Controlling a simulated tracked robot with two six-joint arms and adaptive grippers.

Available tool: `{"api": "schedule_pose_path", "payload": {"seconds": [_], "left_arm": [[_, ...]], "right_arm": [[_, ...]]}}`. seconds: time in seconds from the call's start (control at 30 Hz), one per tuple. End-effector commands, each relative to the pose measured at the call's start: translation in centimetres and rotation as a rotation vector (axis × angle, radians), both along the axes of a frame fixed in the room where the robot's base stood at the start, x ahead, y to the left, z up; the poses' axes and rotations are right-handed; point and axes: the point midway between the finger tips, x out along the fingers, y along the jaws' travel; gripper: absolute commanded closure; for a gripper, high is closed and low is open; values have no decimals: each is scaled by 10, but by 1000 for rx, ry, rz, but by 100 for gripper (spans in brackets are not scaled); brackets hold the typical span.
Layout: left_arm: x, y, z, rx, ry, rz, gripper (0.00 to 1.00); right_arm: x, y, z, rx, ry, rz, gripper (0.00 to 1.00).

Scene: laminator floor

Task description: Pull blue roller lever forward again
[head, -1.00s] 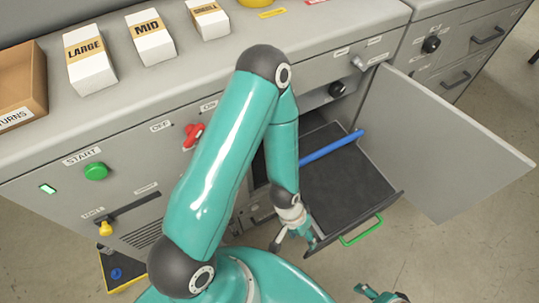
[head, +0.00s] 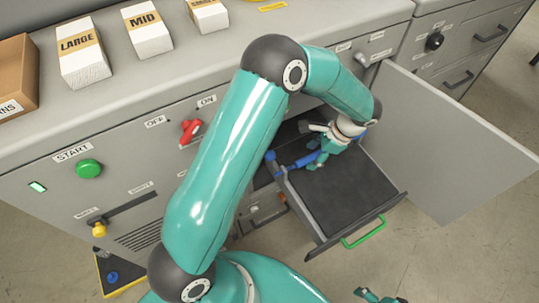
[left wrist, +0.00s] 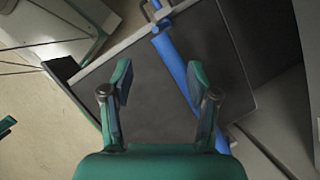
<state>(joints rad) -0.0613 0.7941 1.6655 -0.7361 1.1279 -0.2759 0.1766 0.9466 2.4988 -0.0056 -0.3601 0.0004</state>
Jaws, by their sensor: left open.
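The blue roller lever (head: 300,161) lies across the back part of the pulled-out dark drawer (head: 350,195). In the left wrist view the blue lever (left wrist: 175,66) runs slantwise from the top middle to the lower right. My left gripper (head: 318,145) is over the drawer at the lever, and its hand hides the lever's right part. In the left wrist view my left gripper (left wrist: 161,76) is open, with the lever passing behind its right finger. Contact cannot be told. My right gripper (head: 382,296) is partly cut off at the bottom edge.
A grey door (head: 450,150) stands open right of the drawer. The drawer has a green handle (head: 363,232) at its front. A red switch (head: 191,131) and a green START button (head: 89,168) are on the panel at left. Labelled boxes (head: 84,58) stand on top.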

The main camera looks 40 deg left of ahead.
Motion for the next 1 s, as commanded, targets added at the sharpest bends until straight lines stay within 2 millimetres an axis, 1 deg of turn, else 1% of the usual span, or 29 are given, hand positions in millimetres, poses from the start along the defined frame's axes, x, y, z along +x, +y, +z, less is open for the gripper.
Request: {"api": "schedule_pose_path", "payload": {"seconds": [0.17, 0.53, 0.6, 0.73, 0.9, 1.0], "left_arm": [[-18, 26, 1, -1, 3, 6, 40], [-63, 91, 1, -4, 2, 6, 40], [-66, 94, -15, -4, 6, 3, 40], [-69, 100, -32, -4, 5, 2, 40], [-71, 104, -45, -4, 3, 2, 40], [-72, 105, -47, -4, 2, 3, 40]], "right_arm": [[0, 0, 5, 0, 0, 0, 20], [0, 0, 17, 0, 0, 0, 20], [0, 0, 15, 0, 0, 0, 20], [0, 0, 16, 0, 0, 0, 20], [0, 0, 16, 0, 0, 0, 20], [0, 0, 16, 0, 0, 0, 20]]}}
